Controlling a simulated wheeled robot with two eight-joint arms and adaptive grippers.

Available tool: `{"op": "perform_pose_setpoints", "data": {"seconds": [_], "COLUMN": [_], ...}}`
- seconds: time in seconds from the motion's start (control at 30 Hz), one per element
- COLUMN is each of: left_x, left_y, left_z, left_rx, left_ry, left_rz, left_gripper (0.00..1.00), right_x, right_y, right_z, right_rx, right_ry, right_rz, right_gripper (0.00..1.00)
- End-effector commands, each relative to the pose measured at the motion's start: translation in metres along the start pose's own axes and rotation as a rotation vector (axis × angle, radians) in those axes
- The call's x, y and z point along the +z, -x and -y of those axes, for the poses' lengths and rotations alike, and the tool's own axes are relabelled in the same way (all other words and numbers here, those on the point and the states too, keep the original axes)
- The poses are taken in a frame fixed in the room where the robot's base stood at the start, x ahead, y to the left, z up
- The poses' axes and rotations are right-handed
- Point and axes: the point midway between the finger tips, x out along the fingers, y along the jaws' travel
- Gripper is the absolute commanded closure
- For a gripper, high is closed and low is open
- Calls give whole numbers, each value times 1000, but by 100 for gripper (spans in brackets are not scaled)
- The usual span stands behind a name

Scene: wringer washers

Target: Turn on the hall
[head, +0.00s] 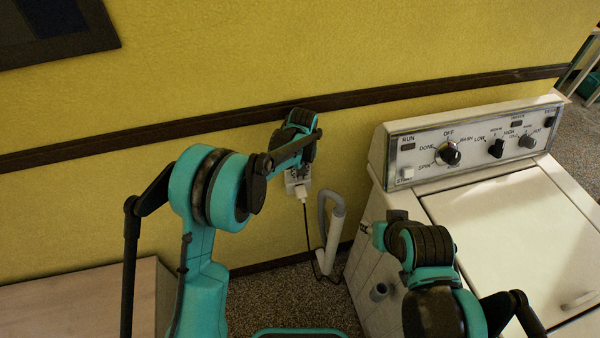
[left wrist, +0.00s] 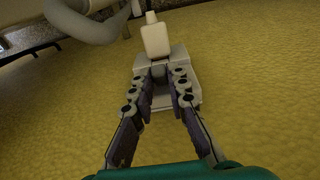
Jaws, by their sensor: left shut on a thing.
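A pale wall fitting (head: 297,184) sits low on the yellow wall, left of the washer. A white plug (left wrist: 155,38) with a dark cord is at the fitting, and its plate (left wrist: 160,103) shows between my fingers in the left wrist view. My left gripper (left wrist: 161,72) is at the wall, shut on a small pale part of the fitting beside the plug. The fingertips hide most of that part, so I cannot tell its exact form. In the head view, my left arm partly covers the fitting. My right gripper (head: 376,236) is over the washer's left side; its fingers are not clear.
A white washer (head: 505,215) with a control panel (head: 475,145) and knobs stands at the right. A grey hose (head: 332,225) hangs between it and the fitting. A pale wooden cabinet (head: 80,300) is at the lower left. A dark rail (head: 220,120) runs along the wall.

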Motion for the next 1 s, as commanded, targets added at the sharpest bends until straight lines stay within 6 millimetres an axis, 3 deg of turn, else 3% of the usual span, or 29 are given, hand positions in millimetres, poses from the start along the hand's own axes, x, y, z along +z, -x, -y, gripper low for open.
{"op": "perform_pose_setpoints", "data": {"seconds": [0.37, 0.4, 0.47, 0.8, 1.0], "left_x": [0, 0, 0, 0, 0], "left_y": [0, 0, 0, 2, 31], "left_z": [0, 0, 0, 0, 0], "left_rx": [0, 0, 0, 0, 0], "left_ry": [0, 0, 0, 0, 0], "left_rz": [4, 3, 3, 3, 3], "left_gripper": [100, 77, 64, 64, 64], "right_x": [0, 0, 0, 0, 0], "right_y": [0, 0, 0, 0, 0], "right_z": [0, 0, 0, 0, 0], "right_rx": [0, 0, 0, 0, 0], "right_ry": [0, 0, 0, 0, 0], "right_rz": [0, 0, 0, 0, 0], "right_gripper": [60, 60, 60, 60, 60]}}
